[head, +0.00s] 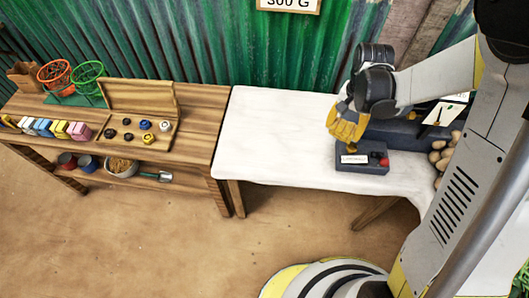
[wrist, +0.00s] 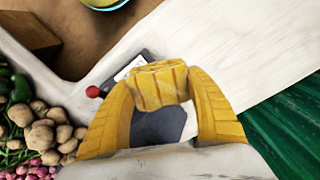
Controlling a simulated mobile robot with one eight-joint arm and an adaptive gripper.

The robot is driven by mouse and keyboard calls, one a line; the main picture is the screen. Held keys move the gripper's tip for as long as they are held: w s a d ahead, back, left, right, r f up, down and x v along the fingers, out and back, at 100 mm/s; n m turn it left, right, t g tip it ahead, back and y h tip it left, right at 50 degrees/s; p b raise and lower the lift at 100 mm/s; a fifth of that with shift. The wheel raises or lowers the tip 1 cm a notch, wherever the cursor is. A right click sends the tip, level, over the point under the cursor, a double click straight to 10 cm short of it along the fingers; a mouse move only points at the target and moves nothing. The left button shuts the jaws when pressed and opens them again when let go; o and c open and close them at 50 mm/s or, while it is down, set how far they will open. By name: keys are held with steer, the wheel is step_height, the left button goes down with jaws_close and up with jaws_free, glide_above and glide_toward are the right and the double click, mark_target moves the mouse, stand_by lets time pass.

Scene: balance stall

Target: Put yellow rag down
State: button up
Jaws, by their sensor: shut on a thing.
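The yellow rag (wrist: 160,86), folded and crossed by darker stripes, sits between the tips of my gripper's two ridged yellow fingers in the wrist view. My gripper (wrist: 161,92) is shut on it. In the head view my gripper (head: 345,128) points down over a dark scale-like device (head: 376,168) on the white table. The rag is hard to tell from the yellow fingers there. The device (wrist: 148,128) shows behind the rag in the wrist view. I cannot tell whether the rag touches it.
The white table top (head: 275,130) is bare to the left of the device. Potatoes (head: 440,158) lie at its right. A wooden bench (head: 200,125) at left holds an open box of weights (head: 140,128), coloured blocks (head: 60,128) and two baskets (head: 87,75).

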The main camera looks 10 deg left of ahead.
steer(key=w+a+f+m, duration=0.4)
steer(key=f+m, duration=0.1)
steer(key=m, duration=0.6)
steer(key=m+b, duration=0.2)
steer(key=b, duration=0.1)
glide_above(288, 152)
step_height(288, 152, down, 8)
steer(key=shift+a+r, duration=0.1)
steer(key=shift+a, duration=0.05)
steer(key=shift+f+b, duration=0.9)
steer(key=shift+f, duration=1.1)
steer(key=shift+f, duration=0.15)
steer(key=o, duration=1.2)
